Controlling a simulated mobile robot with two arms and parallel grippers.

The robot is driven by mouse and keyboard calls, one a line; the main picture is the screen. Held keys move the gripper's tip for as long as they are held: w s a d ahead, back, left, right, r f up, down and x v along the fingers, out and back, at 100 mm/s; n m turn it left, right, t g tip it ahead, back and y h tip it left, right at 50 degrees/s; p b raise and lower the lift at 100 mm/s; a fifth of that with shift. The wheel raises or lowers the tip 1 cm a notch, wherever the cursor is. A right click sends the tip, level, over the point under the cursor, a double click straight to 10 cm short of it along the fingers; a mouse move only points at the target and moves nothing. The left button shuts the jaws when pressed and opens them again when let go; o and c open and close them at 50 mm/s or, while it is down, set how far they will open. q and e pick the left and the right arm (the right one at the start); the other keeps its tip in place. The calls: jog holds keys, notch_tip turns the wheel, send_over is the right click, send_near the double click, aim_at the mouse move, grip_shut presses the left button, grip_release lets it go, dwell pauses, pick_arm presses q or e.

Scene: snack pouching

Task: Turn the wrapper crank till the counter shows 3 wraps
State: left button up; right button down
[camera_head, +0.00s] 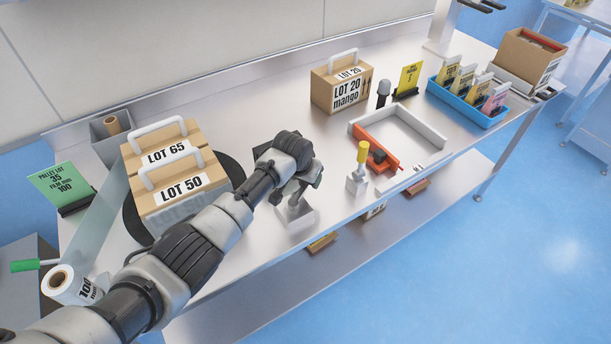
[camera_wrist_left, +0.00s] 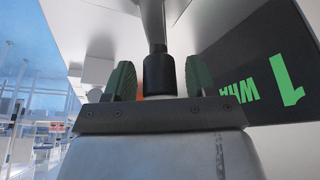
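The crank post (camera_head: 297,216) stands on the bench in the head view, with my left gripper (camera_head: 305,180) over its top. In the left wrist view the dark crank knob (camera_wrist_left: 159,75) lies between the two green fingertips of my left gripper (camera_wrist_left: 160,82). A narrow gap shows on each side of the knob, so the fingers look open around it. The black counter (camera_wrist_left: 265,75) reads 1 in green, with a partly visible word beside it. Boxes labelled LOT 65 (camera_head: 166,153) and LOT 50 (camera_head: 182,189) stand on the dark turntable (camera_head: 232,168). My right gripper is not in view.
A film roll (camera_head: 70,286) and green-handled tool (camera_head: 25,265) lie at left, near a green card (camera_head: 62,186). A LOT 20 mango box (camera_head: 341,85), yellow-knobbed post (camera_head: 358,178), white tray frame (camera_head: 424,128) and blue bin (camera_head: 458,102) stand farther right.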

aim_at(298, 195)
pick_arm(q)
jog(key=v, duration=1)
jog(key=shift+s+r+b, duration=0.15)
jog(key=shift+r+b, duration=0.2)
jog(key=shift+r, duration=0.05)
